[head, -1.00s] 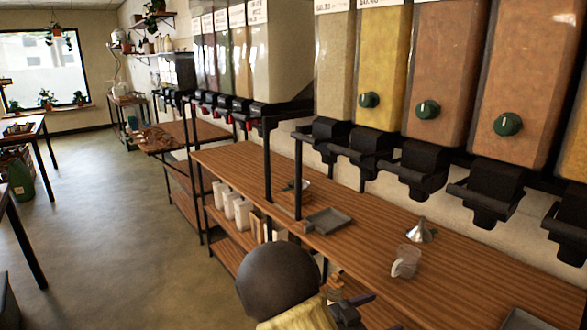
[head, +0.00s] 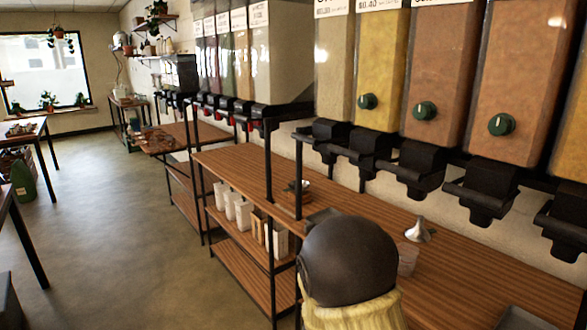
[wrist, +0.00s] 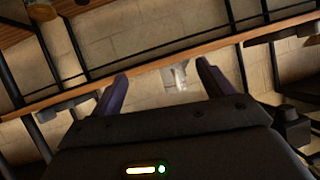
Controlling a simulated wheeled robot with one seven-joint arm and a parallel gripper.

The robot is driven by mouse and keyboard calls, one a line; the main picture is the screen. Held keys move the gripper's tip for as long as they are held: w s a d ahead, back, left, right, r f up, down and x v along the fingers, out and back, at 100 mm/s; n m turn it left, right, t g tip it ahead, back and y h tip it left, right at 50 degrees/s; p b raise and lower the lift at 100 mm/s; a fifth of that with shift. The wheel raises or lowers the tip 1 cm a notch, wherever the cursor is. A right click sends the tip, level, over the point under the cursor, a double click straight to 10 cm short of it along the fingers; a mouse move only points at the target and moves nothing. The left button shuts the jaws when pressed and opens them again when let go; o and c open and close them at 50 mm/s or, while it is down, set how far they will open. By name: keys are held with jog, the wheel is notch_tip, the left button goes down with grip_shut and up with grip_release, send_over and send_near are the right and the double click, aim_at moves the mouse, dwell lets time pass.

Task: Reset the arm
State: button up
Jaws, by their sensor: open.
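My gripper (wrist: 162,72) is open in the wrist view, with its two dark purple fingers spread wide and nothing held between them. A pale, blurred, cup-like thing (wrist: 177,76) shows beyond the fingertips, apart from them. In the head view my arm's dark round joint and yellowish link stand in front of the counter, and my gripper is hidden there.
The wooden counter (head: 235,165) runs below several bulk dispensers (head: 435,80). A clear cup (head: 408,258), partly hidden by my arm, and a metal funnel (head: 418,230) stand on it. White containers (head: 243,213) sit on a lower shelf. The floor (head: 110,240) at left is open.

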jog(key=s+a+r+n+g+y, duration=0.15)
jog(key=s+n+g+y, duration=0.75)
jog(key=s, duration=1)
notch_tip(320, 180, up, 17)
jog(key=t+p, duration=0.2)
jog(key=p, duration=1.5)
jog(key=shift+s+a+n+h, duration=0.15)
jog(key=shift+a+n+h, duration=0.15)
jog(key=shift+n, duration=0.1)
